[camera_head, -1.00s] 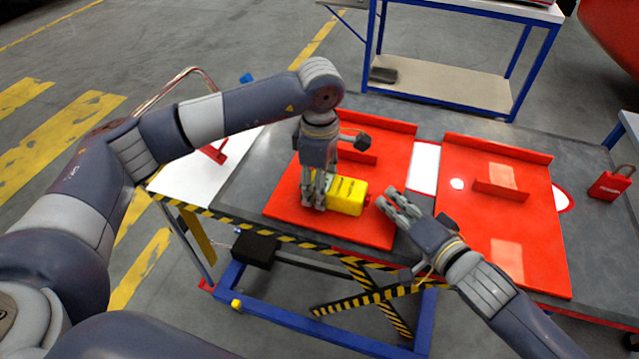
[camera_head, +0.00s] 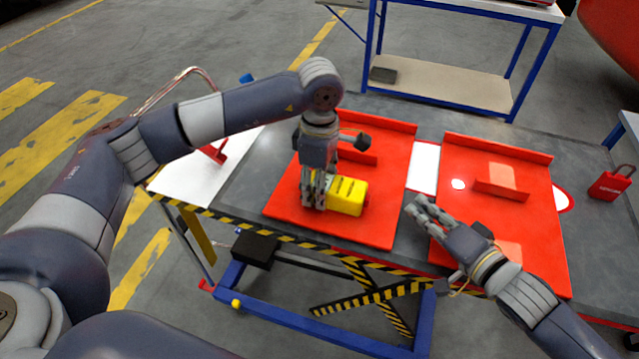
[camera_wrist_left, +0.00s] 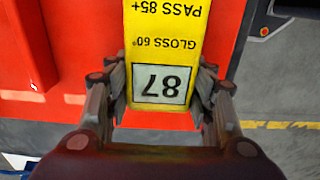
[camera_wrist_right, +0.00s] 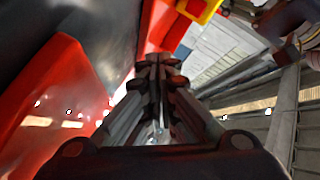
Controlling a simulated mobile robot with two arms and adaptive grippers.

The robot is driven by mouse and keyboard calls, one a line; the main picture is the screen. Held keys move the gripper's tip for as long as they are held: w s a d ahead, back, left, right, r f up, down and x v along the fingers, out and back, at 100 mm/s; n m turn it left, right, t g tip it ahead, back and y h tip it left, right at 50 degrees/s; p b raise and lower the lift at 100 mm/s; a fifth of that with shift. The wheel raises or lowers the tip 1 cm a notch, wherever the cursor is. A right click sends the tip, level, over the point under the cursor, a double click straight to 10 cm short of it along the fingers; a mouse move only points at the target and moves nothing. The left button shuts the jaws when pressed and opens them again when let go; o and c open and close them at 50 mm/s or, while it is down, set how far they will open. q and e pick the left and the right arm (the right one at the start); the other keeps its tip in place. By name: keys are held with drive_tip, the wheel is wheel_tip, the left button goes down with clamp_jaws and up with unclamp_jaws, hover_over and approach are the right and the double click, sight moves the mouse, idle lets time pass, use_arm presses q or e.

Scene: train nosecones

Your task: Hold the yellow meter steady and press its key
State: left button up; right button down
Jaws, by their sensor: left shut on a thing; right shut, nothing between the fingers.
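The yellow meter (camera_head: 346,195) lies on the left red panel on the table. In the left wrist view the meter (camera_wrist_left: 163,50) shows a display reading 87, with "GLOSS 60°" and "PASS 85+" printed on it, upside down. My left gripper (camera_head: 314,204) is shut on the meter's left end, one finger on each side in the left wrist view (camera_wrist_left: 160,100). My right gripper (camera_head: 416,208) is shut and empty, to the right of the meter and apart from it. In the right wrist view its fingers (camera_wrist_right: 160,75) are together, and part of the meter (camera_wrist_right: 203,8) shows at the top.
The left red panel (camera_head: 375,229) has a raised back edge and a small upright strip. A second red panel (camera_head: 535,235) lies to the right. A red padlock-shaped item (camera_head: 608,186) stands at the far right. A blue-framed cart (camera_head: 440,80) is behind the table.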

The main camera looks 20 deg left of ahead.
use_arm(q)
drive_tip(key=shift+s+f, duration=0.15)
drive_tip(key=shift+f, duration=0.05)
drive_tip(key=o, duration=1.3)
drive_tip(key=shift+o, duration=0.6)
drive_tip(key=shift+w+r, duration=0.1)
drive_tip(key=shift+w, duration=0.1)
wheel_tip(320, 180, up, 12)
